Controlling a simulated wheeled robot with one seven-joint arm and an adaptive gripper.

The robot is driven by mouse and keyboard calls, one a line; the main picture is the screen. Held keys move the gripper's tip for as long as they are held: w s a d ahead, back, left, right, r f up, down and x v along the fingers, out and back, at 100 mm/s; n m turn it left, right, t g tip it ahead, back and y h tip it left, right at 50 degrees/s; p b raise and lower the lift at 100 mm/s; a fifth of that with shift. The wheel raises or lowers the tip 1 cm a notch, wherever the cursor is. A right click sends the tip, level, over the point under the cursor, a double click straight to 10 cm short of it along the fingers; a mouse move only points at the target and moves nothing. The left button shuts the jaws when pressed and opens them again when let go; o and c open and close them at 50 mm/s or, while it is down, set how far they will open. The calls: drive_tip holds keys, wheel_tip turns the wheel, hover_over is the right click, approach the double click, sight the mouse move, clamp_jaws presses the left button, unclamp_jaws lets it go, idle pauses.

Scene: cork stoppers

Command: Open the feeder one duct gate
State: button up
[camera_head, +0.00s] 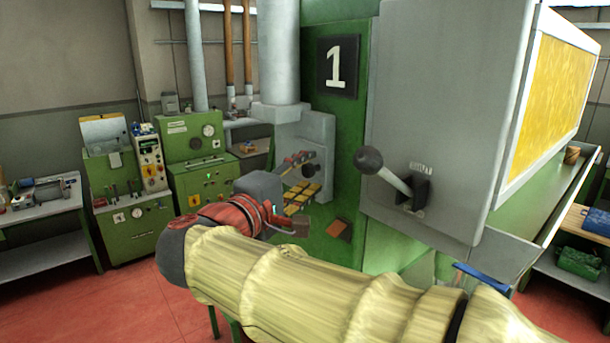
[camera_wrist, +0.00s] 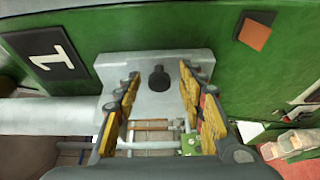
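A grey duct gate housing (camera_head: 290,132) sits at the foot of a thick pale duct, beside the number 1 sign (camera_head: 337,67). In the wrist view its grey plate (camera_wrist: 143,64) carries a dark round knob (camera_wrist: 158,79). My gripper (camera_head: 313,172) is in front of the housing, its yellow-padded fingers spread apart. In the wrist view my gripper (camera_wrist: 159,70) has one finger to each side of the knob, with clear gaps. The fingers do not hold it. How far the fingertips are from the plate is unclear.
A lever with a black ball (camera_head: 369,159) sticks out from a large grey cabinet (camera_head: 440,95) right of my gripper. An orange-brown plate (camera_head: 338,230) is on the green panel below. Green control cabinets (camera_head: 200,165) stand at left. Red floor shows at lower left.

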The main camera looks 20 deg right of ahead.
drive_tip(key=v, duration=1.2)
